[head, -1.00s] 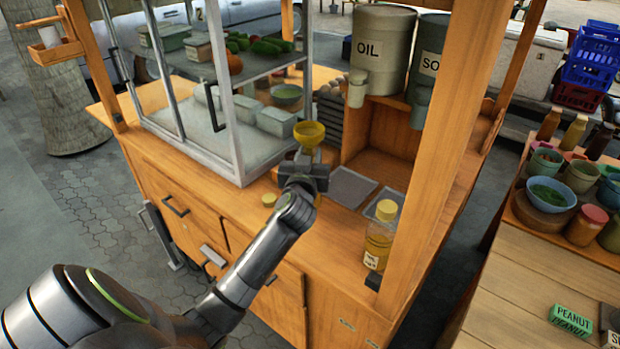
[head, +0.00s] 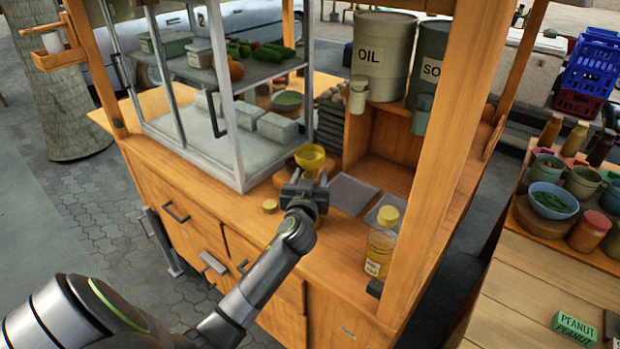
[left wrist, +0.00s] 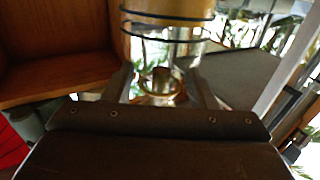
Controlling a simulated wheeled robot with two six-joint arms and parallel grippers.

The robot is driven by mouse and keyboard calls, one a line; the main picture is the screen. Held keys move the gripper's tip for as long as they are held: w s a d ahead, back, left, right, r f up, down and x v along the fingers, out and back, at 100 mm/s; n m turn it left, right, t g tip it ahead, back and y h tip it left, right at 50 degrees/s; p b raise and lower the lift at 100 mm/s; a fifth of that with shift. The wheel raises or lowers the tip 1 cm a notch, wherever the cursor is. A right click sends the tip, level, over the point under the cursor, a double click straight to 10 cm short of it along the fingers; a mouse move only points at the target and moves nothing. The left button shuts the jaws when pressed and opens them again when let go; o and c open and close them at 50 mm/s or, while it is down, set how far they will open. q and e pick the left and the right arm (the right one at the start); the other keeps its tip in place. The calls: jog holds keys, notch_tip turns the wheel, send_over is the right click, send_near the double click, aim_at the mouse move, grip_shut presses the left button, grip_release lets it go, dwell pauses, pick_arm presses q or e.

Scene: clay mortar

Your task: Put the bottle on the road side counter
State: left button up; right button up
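My left gripper (head: 308,180) is over the wooden cart's counter (head: 335,258). Its fingers are closed around a clear bottle (left wrist: 160,48), which stands between the fingertips in the left wrist view. A yellow funnel-like top (head: 310,157) rises above the gripper in the head view. The gripper hides most of this bottle, and I cannot tell whether its base touches the counter. A second bottle (head: 380,243), yellow-capped and labelled, stands upright near the counter's right post. My right gripper is not in view.
A small yellow cap (head: 269,206) lies on the counter left of the gripper. A glass display case (head: 225,110) stands behind left. The OIL container (head: 382,58) sits on a shelf box behind right. A wooden post (head: 435,150) bounds the right side.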

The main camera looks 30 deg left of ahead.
pick_arm(q)
jog(key=shift+r, duration=0.15)
jog(key=shift+s+d, duration=0.1)
jog(key=shift+s, duration=0.1)
jog(key=b+v, duration=0.1)
jog(key=v, duration=1)
jog(key=shift+s, duration=0.3)
